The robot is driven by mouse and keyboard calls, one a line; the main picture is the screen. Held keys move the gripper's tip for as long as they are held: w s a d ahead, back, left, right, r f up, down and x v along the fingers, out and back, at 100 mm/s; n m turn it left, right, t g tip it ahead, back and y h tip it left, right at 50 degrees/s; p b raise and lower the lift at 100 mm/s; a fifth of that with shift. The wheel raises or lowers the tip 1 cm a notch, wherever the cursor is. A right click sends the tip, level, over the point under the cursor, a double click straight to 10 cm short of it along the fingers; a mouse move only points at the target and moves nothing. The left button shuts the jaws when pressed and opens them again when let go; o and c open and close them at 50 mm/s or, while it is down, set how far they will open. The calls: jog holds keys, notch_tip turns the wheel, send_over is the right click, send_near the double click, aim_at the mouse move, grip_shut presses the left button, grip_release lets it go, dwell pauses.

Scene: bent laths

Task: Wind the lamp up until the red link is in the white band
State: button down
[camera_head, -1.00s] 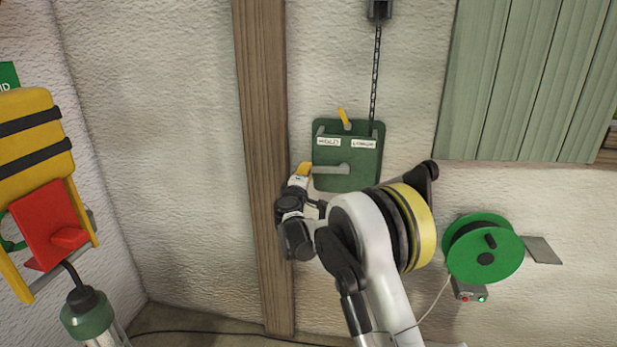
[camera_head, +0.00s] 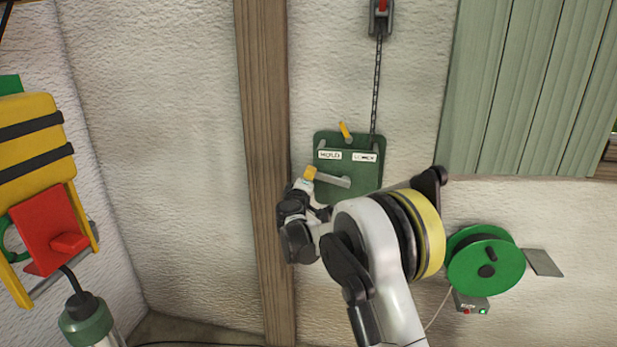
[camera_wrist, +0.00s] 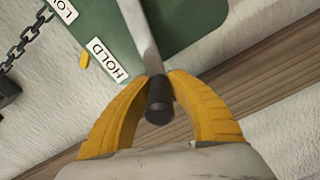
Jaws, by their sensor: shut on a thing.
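A green winch box (camera_head: 365,145) with HOLD and LOWER labels hangs on the wall. Its small yellow lever (camera_head: 345,131) leans left, to the HOLD side. A grey crank arm (camera_head: 333,180) points left and slightly up. My gripper (camera_head: 310,173) is at the crank's outer end; in the wrist view its yellow fingers (camera_wrist: 160,82) are shut around the dark crank knob (camera_wrist: 159,104). A chain (camera_head: 376,85) runs up from the box to a grey guide (camera_head: 381,22) at the top edge. A red link (camera_head: 382,5) shows in this guide, partly cut off. I cannot make out the white band or the lamp.
A wooden post (camera_head: 265,150) stands just left of the box. A green reel (camera_head: 486,262) and a small switch box (camera_head: 472,304) are at the right. A yellow and red fixture (camera_head: 45,195) is at the left. Green boards (camera_head: 525,90) are upper right.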

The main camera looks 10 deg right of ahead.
jog(key=c, duration=1.2)
grip_release()
jog(key=v, duration=1.2)
